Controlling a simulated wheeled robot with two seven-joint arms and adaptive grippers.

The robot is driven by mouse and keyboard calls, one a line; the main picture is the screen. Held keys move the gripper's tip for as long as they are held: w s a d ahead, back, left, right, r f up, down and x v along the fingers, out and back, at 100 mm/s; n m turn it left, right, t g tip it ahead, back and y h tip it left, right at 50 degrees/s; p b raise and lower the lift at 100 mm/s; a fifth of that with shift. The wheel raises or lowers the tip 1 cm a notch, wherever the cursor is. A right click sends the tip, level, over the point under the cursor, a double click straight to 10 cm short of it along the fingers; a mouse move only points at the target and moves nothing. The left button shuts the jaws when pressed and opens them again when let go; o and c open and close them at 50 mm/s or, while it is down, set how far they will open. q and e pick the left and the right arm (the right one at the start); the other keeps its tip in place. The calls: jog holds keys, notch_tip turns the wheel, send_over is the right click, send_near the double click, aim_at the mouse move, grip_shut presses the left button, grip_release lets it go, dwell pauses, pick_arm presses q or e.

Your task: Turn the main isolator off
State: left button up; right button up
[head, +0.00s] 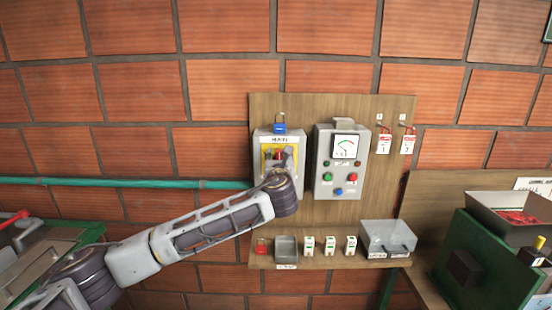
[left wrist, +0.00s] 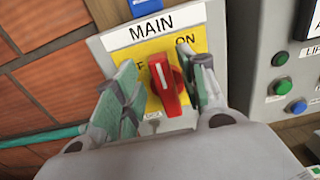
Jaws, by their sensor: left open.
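The main isolator is a grey box (head: 262,187) on the wooden board, with a yellow plate (left wrist: 190,38) under a MAIN label (left wrist: 153,27). Its red rotary handle (left wrist: 165,88) stands nearly upright in the left wrist view, its top leaning slightly left. ON reads at the upper right; the label on the left is mostly hidden by a finger. My left gripper (left wrist: 156,64) is open, with one finger on each side of the handle; I cannot tell if either touches it. In the head view the left gripper (head: 277,168) covers part of the box. My right gripper is not in view.
A blue padlock (head: 280,128) hangs above the isolator. A grey control box (head: 325,172) with a gauge and buttons stands close on the right. Below is a shelf (head: 330,262) with small items and a clear box (head: 388,236). Red-white tags (head: 383,144) hang at right.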

pick_arm(q)
jog(key=shift+c, duration=0.5)
jog(key=c, duration=0.7)
grip_shut()
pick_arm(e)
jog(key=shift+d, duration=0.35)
